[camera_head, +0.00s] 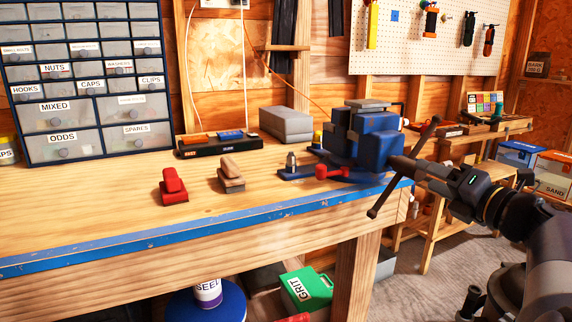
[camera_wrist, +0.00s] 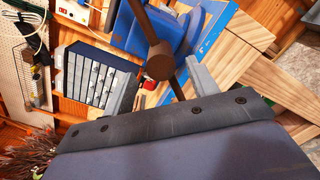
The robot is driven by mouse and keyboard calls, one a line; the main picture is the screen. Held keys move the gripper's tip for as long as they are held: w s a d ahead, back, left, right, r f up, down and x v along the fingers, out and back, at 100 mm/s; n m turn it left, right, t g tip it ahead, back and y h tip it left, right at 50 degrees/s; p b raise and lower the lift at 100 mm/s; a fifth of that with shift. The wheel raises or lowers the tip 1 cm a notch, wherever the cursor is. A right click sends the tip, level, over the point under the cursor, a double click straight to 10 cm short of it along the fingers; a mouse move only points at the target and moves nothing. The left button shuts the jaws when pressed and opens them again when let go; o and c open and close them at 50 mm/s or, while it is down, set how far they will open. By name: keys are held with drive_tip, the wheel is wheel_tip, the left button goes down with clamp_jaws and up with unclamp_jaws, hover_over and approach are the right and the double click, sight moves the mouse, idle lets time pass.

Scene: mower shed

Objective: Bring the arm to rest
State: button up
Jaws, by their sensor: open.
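My gripper (camera_head: 455,182) is at the right in the head view, pointing left toward the blue vise (camera_head: 372,140) on the bench corner. The vise's dark handle bar (camera_head: 381,201) slants in front of the gripper. In the wrist view the bar and its round hub (camera_wrist: 160,62) show between the two grey fingers of my gripper (camera_wrist: 162,84). The fingers are apart, with nothing clamped visible. I cannot tell whether a finger touches the bar. My dark arm reaches in from the lower right.
The workbench (camera_head: 90,215) has a blue front edge. On it are a red block (camera_head: 173,187), a wooden-topped block (camera_head: 231,174), a grey block (camera_head: 286,125) and a drawer cabinet (camera_head: 85,84). A second bench (camera_head: 440,190) stands behind my arm; some floor (camera_head: 415,265) is clear.

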sight(409, 167)
drive_tip(key=x, duration=0.6)
drive_tip(key=shift+w+f+b, duration=0.1)
drive_tip(key=shift+w+b, duration=0.15)
drive_tip(key=shift+b, duration=0.1)
drive_tip(key=shift+w+a, duration=0.15)
drive_tip(key=shift+w, duration=0.1)
